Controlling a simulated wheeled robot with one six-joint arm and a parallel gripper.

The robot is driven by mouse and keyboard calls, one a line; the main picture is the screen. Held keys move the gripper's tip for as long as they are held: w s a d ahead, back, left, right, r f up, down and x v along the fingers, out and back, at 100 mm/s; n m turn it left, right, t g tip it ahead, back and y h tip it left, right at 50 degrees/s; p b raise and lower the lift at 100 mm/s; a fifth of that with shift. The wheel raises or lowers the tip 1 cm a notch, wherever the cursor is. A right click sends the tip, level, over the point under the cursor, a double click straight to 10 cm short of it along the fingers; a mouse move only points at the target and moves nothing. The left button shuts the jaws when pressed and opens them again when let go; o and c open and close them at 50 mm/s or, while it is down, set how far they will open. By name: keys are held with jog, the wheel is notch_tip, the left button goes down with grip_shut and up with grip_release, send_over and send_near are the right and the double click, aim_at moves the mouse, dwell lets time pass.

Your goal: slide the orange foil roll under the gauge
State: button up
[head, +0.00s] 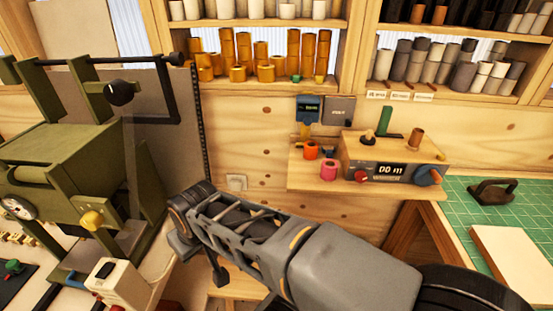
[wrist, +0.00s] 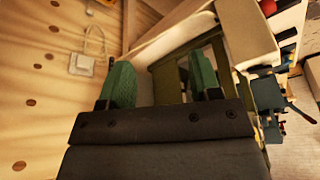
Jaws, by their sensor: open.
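The orange foil roll (head: 311,150) stands upright on a small wooden wall shelf (head: 315,179), with a pink roll (head: 328,169) just in front of it. A small dark device with a teal display (head: 308,108), which looks like the gauge, hangs on the wall above the orange roll. A yellowish part (head: 304,130) sits below its display. In the wrist view my gripper (wrist: 160,82) shows two green fingers spread apart with no roll between them. It is away from the shelf, left of and below it in the head view, where my arm largely hides the fingers.
A wooden box with a "00 m" display (head: 388,171) and knobs fills the shelf's right part. A green machine (head: 70,170) stands at left. A green cutting mat (head: 470,215) lies at right. Racks of rolls (head: 265,60) are above. Bare wall lies left of the shelf.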

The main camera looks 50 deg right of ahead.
jog(key=shift+o, duration=1.4)
jog(key=w+r+m+t+p, duration=0.1)
jog(key=w+r+t, duration=0.1)
jog(key=w, duration=0.3)
jog(key=shift+w+y, duration=0.35)
jog(key=shift+y, duration=0.05)
jog(key=shift+o, duration=0.2)
jog(key=w, duration=0.1)
jog(key=w+d+r+m+t+p, duration=0.1)
jog(key=w, duration=0.1)
jog(key=w+m+t, duration=0.1)
jog(key=shift+w+d+r, duration=0.15)
jog(key=shift+d+r, duration=0.05)
jog(key=shift+d, duration=0.1)
jog(key=w+d+r+m+t+h+p, duration=0.2)
jog(key=w+d+m+t+h, duration=0.15)
jog(key=w+d, duration=0.35)
jog(key=m+g+h+p, duration=0.4)
jog(key=m+g+h, duration=0.9)
jog(key=g, duration=0.1)
send_near(306, 150)
jog(key=a, duration=0.2)
jog(key=shift+w+a+r, duration=0.1)
jog(key=shift+a, duration=0.15)
jog(key=p+x, duration=0.2)
jog(key=x, duration=1.1)
jog(key=shift+d, duration=0.45)
